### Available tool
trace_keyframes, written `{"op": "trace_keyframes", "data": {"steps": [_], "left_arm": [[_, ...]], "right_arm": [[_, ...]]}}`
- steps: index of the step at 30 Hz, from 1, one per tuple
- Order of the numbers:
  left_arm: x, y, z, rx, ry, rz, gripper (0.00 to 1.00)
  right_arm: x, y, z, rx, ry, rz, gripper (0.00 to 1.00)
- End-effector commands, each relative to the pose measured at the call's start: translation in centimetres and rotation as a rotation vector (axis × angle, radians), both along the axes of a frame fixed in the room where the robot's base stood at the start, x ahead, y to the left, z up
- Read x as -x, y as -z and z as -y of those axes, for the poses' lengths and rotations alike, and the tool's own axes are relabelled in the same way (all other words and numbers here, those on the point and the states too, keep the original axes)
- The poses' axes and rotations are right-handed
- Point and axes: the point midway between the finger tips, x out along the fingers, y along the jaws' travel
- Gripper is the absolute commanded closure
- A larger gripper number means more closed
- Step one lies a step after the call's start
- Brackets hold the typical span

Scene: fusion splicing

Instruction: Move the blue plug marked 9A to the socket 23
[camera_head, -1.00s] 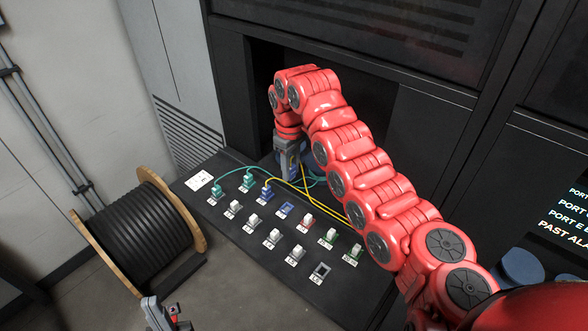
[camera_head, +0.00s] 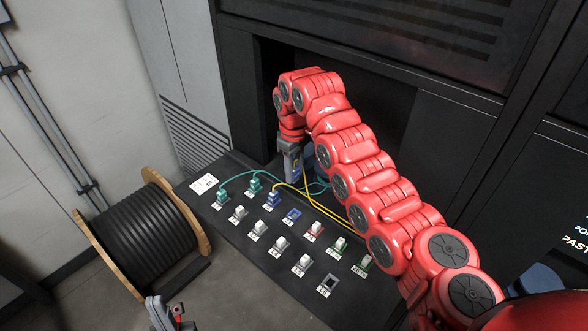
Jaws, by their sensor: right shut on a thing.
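A dark sloping panel (camera_head: 310,245) carries rows of labelled sockets; the labels are too small to read. My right gripper (camera_head: 292,174) is above the panel's back edge, shut on a blue plug (camera_head: 296,166) that is mostly hidden by the fingers. A yellow cable (camera_head: 307,186) runs close by it. Another blue plug (camera_head: 274,199) with a yellow cable sits in the back row. An empty blue-framed socket (camera_head: 292,215) is to its right. My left gripper (camera_head: 167,312) is low at the bottom edge, away from the panel, partly cut off; its opening is unclear.
Two teal plugs (camera_head: 222,196) with teal cables sit at the panel's left. Several white plugs (camera_head: 281,243) fill other sockets, and a grey-framed socket (camera_head: 328,283) at the front is empty. A cable spool (camera_head: 145,235) stands left. My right arm spans the panel's right side.

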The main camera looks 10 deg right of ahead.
Motion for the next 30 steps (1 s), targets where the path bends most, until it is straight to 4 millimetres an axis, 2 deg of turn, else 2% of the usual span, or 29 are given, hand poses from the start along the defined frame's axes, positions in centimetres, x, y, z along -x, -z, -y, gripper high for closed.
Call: {"op": "trace_keyframes", "data": {"steps": [3,30], "left_arm": [[0.0,1.5,0.0,0.0,0.0,0.0,1.0],[0.0,8.9,0.0,0.0,0.0,0.0,1.0]], "right_arm": [[0.0,1.7,0.0,-0.001,0.0,-0.001,1.0],[0.0,11.6,0.0,0.001,0.0,-0.001,1.0]]}}
